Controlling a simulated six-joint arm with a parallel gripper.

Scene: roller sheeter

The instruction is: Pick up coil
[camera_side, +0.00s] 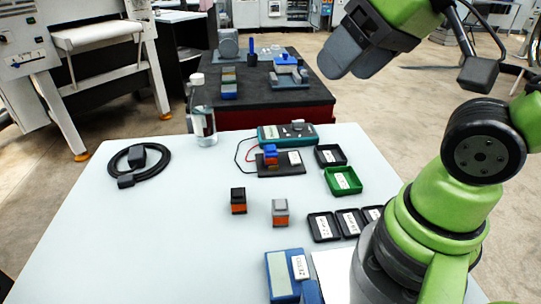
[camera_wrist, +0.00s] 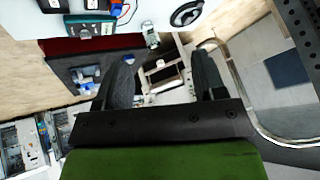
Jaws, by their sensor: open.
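No part is legibly marked as the coil. Two small blocks stand apart on the white table: an orange one with a black top (camera_side: 238,202) and an orange one with a grey top (camera_side: 280,212). A black looped cable (camera_side: 138,163) lies at the table's left; it also shows at the top of the wrist view (camera_wrist: 187,13). A blue and orange part (camera_side: 270,155) sits on a black base (camera_side: 288,169). My gripper (camera_side: 343,58) is high above the table's far right side, away from these parts. In the wrist view its dark fingers (camera_wrist: 164,78) are apart with nothing between them.
A teal meter (camera_side: 305,139) with leads is behind the base. A black tray (camera_side: 329,155), a green tray (camera_side: 343,181) and several labelled black trays (camera_side: 323,227) are right. A blue box (camera_side: 281,277) is in front, a bottle (camera_side: 202,118) at the back. The table's left front is clear.

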